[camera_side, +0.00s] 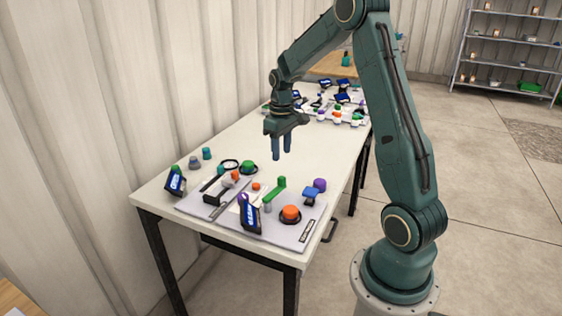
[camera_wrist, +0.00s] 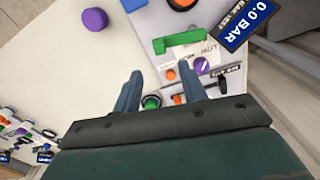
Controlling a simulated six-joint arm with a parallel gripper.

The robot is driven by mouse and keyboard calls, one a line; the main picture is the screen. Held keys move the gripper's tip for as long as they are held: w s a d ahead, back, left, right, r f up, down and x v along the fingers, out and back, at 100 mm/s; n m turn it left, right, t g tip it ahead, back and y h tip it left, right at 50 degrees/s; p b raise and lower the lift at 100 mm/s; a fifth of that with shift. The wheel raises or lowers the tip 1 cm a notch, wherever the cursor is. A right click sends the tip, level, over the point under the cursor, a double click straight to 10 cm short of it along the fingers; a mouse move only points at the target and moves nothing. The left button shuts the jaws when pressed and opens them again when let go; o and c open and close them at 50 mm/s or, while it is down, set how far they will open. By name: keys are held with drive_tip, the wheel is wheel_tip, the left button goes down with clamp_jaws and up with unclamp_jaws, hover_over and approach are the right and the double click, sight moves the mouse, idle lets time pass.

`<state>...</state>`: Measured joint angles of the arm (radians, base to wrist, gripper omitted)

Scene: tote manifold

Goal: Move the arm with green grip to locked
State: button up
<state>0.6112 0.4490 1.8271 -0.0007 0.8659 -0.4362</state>
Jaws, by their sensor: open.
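The arm with green grip (camera_side: 281,184) stands on a grey panel (camera_side: 305,222) near the front of the table. In the wrist view its green bar (camera_wrist: 185,39) lies ahead of the fingers, beside a white printed label (camera_wrist: 198,52) whose words I cannot read clearly. My gripper (camera_side: 281,156) is open and empty, pointing down, above and behind the green grip in the side view. In the wrist view the gripper (camera_wrist: 161,70) has its fingers apart, with the green grip beyond the fingertips and not between them. I cannot make out a locked mark.
Around the grip are an orange knob (camera_side: 291,213), a purple knob (camera_side: 320,185), a blue valve (camera_side: 310,194), a display (camera_side: 250,215) and a black handle (camera_side: 214,199). A second panel of fittings (camera_side: 337,118) lies farther back. The mid-table is clear.

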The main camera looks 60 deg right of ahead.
sight(281, 177)
wheel_tip(281, 177, down, 9)
drive_tip(key=shift+f, duration=0.1)
idle(0.4)
drive_tip(key=shift+c, duration=0.4)
clamp_jaws()
